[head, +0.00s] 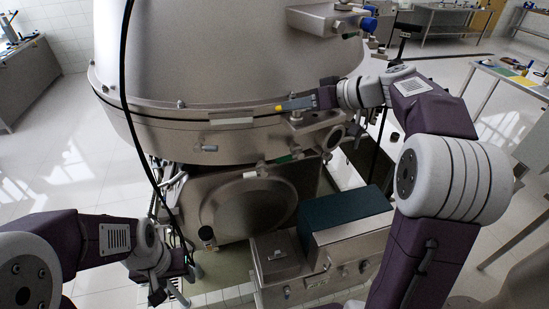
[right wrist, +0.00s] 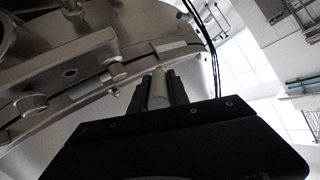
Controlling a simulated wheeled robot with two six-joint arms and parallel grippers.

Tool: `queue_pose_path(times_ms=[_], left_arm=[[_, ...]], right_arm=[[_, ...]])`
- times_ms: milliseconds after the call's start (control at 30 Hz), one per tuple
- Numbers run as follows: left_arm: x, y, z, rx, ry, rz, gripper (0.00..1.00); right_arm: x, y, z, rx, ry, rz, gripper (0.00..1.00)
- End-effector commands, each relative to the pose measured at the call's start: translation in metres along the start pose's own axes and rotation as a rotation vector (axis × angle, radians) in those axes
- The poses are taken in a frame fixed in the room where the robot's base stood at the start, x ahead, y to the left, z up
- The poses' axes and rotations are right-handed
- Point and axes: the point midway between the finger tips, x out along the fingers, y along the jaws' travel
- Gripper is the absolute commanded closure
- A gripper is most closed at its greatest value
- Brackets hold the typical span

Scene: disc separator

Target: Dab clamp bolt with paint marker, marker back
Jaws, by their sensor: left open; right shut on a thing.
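The large steel separator (head: 225,50) fills the middle of the head view, with a clamp ring around its bowl. My right gripper (head: 314,102) is shut on the grey paint marker (head: 296,104), whose yellow end points left along the ring. In the right wrist view, the grey marker body (right wrist: 158,92) shows between the dark fingers of my right gripper (right wrist: 158,88); its far end is hard to make out. My left gripper (head: 178,289) is open, low at left.
A small dark jar (head: 207,237) is below the bowl, near my left arm. A steel box with a dark green top (head: 345,206) stands at lower right. A black cable (head: 124,70) hangs at left. A side table (head: 515,78) stands at far right.

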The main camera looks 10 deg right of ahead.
Motion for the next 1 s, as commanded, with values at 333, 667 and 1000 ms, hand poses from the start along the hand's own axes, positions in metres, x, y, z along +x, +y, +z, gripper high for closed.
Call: queue_pose_path(times_ms=[333,667,1000], left_arm=[[-0.043,0.001,-0.004,0.0,0.0,0.0,0.45],[-0.049,0.001,-0.005,0.0,0.0,0.0,0.45],[-0.043,0.001,-0.004,0.0,0.0,0.0,0.45]], right_arm=[[-0.164,0.053,-0.105,0.097,0.367,0.153,1.0],[-0.207,0.073,-0.103,0.091,0.573,0.191,1.0],[-0.205,0.073,-0.101,0.087,0.572,0.191,1.0]])
